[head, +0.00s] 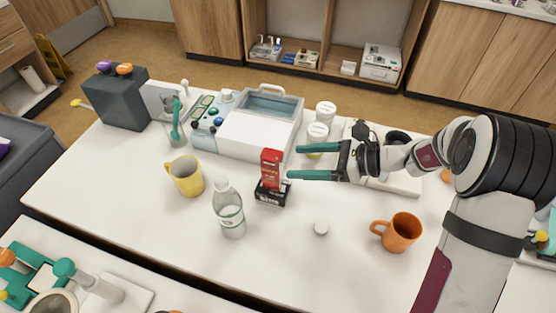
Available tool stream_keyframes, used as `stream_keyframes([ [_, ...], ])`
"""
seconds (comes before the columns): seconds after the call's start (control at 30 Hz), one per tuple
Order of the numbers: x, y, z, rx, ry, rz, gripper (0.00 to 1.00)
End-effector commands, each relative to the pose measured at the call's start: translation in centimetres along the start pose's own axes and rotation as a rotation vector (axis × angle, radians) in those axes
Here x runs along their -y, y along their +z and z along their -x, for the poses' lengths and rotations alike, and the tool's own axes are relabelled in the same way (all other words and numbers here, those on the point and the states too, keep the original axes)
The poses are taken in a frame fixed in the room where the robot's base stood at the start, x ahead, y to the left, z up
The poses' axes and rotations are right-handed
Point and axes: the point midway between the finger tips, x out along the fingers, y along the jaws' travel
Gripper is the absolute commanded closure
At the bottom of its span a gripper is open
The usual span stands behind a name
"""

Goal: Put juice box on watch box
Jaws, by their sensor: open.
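The red juice box (271,168) stands upright on top of the small black watch box (271,193) near the middle of the white table. Its upper part looks red and its lower part partly white. My gripper (295,162) is open, with its two green fingers pointing left towards the juice box from its right. The fingertips are just right of the juice box and nothing is held between them. A small gap seems to show between the fingers and the juice box.
A clear bottle (229,210) and yellow mug (186,176) stand left of the watch box. A white machine (258,131) and white-lidded jars (317,132) stand behind. Table between cap and orange mug is clear.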

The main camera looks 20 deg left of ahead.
Motion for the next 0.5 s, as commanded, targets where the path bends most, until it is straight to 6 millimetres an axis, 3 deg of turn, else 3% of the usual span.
stream_keyframes([
  [0.23, -0.1, 0.1, 1.4, -0.003, 0.003, 0.003, 0.23],
  [0.3, -1.3, 0.8, 1.8, -0.035, 0.025, 0.044, 0.23],
  [0.37, -3.8, 2.0, 2.5, -0.100, 0.072, 0.130, 0.23],
  [0.5, -13.7, 3.4, 6.2, -0.369, 0.251, 0.449, 0.23],
])
